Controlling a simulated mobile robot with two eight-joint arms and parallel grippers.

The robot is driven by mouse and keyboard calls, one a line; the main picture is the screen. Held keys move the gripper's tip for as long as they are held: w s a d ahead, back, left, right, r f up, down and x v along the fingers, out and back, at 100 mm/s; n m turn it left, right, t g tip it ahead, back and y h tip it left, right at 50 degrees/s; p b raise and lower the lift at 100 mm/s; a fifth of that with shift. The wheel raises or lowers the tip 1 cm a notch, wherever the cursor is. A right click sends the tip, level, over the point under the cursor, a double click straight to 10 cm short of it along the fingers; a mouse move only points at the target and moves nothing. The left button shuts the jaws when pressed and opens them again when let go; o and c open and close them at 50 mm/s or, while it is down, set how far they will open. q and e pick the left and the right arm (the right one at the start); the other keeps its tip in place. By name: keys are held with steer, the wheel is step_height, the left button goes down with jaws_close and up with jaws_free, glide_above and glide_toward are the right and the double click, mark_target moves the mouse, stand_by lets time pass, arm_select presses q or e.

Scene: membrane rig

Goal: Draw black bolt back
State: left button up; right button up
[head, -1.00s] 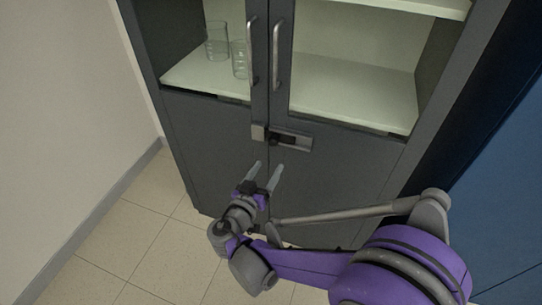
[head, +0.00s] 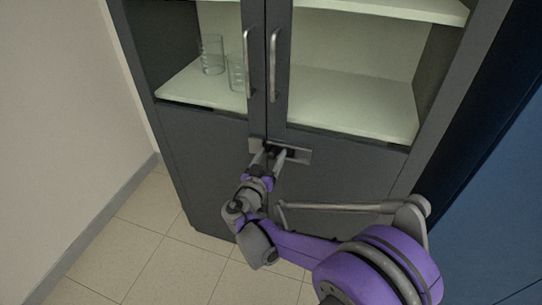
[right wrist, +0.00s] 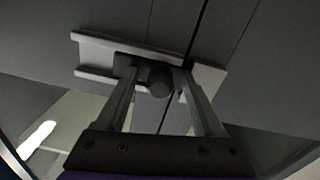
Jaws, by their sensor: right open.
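The black bolt (right wrist: 160,82) has a round knob and sits in a light grey bracket (head: 298,155) on the lower front of the dark cabinet. A smaller grey catch (right wrist: 206,84) is on the other side of the door gap. My right gripper (head: 269,153) is open at the bolt. In the right wrist view its fingers (right wrist: 158,73) stand on either side of the knob, with visible gaps. One finger partly hides the bolt's end near the catch, so I cannot tell whether it enters it. My left gripper is out of view.
The dark cabinet (head: 345,165) has two doors with upright metal handles (head: 273,66) above the bolt. Glass beakers (head: 212,55) stand on a shelf behind the left door. A wall is at left, a blue surface at right, and clear tiled floor (head: 150,230) in front.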

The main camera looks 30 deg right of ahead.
jaws_close()
stand_by(0.3)
stand_by(1.1)
